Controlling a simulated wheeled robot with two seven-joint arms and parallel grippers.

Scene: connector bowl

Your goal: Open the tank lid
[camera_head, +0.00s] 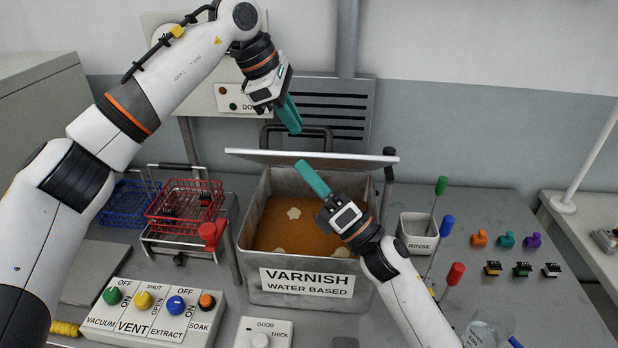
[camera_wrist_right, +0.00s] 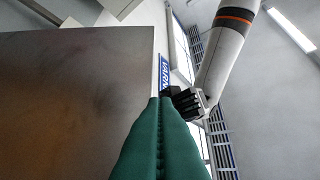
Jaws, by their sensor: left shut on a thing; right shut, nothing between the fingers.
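The grey tank (camera_head: 250,272), labelled VARNISH WATER BASED, stands in the middle with its mouth uncovered at the front. Orange-brown liquid with pale patches shows inside. The lid (camera_head: 350,159) is raised and seen nearly edge-on above the tank's rear. Its underside (camera_wrist_right: 75,100) fills the left of the right wrist view. My left gripper (camera_head: 291,124) is shut on the black lid handle (camera_head: 329,135) behind the lid's edge. My right gripper (camera_head: 305,172) is shut and empty, over the tank mouth with its tips by the lid's front edge; whether they touch is unclear.
Red (camera_head: 184,207) and blue (camera_head: 128,204) wire baskets stand left of the tank. A white rinse cup (camera_head: 418,232) and several small connectors stand to the right.

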